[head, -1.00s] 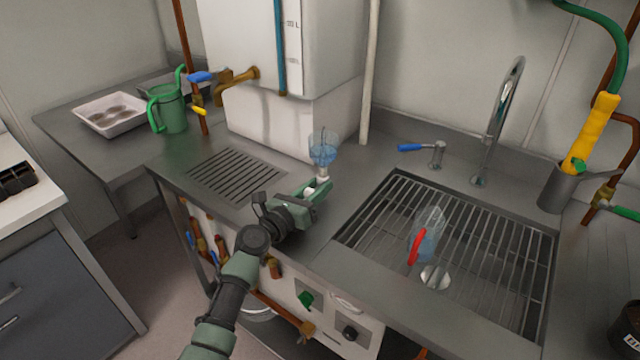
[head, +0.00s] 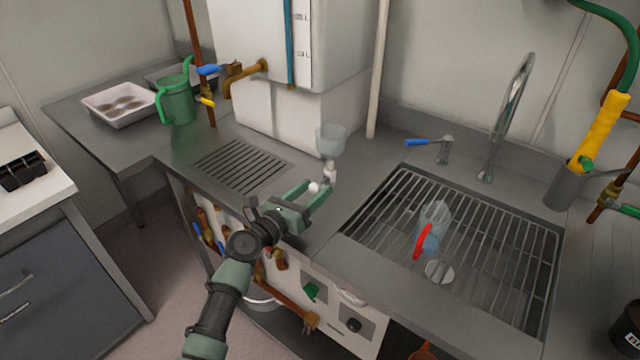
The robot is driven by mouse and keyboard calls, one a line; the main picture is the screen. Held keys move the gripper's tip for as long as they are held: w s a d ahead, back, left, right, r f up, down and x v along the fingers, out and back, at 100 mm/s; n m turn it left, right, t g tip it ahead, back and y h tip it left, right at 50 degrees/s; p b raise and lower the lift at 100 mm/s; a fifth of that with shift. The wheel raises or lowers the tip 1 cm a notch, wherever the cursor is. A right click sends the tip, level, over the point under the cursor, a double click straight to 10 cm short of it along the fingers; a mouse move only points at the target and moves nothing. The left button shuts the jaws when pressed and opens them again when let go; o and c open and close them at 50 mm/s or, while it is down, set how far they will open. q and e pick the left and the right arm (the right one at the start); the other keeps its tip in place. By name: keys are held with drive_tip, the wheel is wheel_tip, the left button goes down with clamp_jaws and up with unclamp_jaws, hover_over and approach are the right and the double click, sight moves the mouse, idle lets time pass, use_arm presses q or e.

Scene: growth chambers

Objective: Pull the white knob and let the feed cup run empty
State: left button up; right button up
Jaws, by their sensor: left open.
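The feed cup (head: 331,139) is a clear funnel-shaped cup on a white stem at the counter edge, left of the sink. It looks pale, with no blue liquid visible in it. The white knob (head: 314,187) sits low in front of the stem. My left gripper (head: 319,188) is open, its two green fingers on either side of the knob; I cannot tell whether they touch it. My right gripper is not in view.
A clear jug with a red handle (head: 423,240) stands on the sink grating (head: 380,215). A faucet (head: 510,110) and blue lever (head: 416,142) are behind it. A green watering can (head: 179,100) and white tray (head: 117,105) stand at the back left.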

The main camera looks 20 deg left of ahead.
sight(313, 191)
use_arm(q)
drive_tip(key=shift+v, duration=2.35)
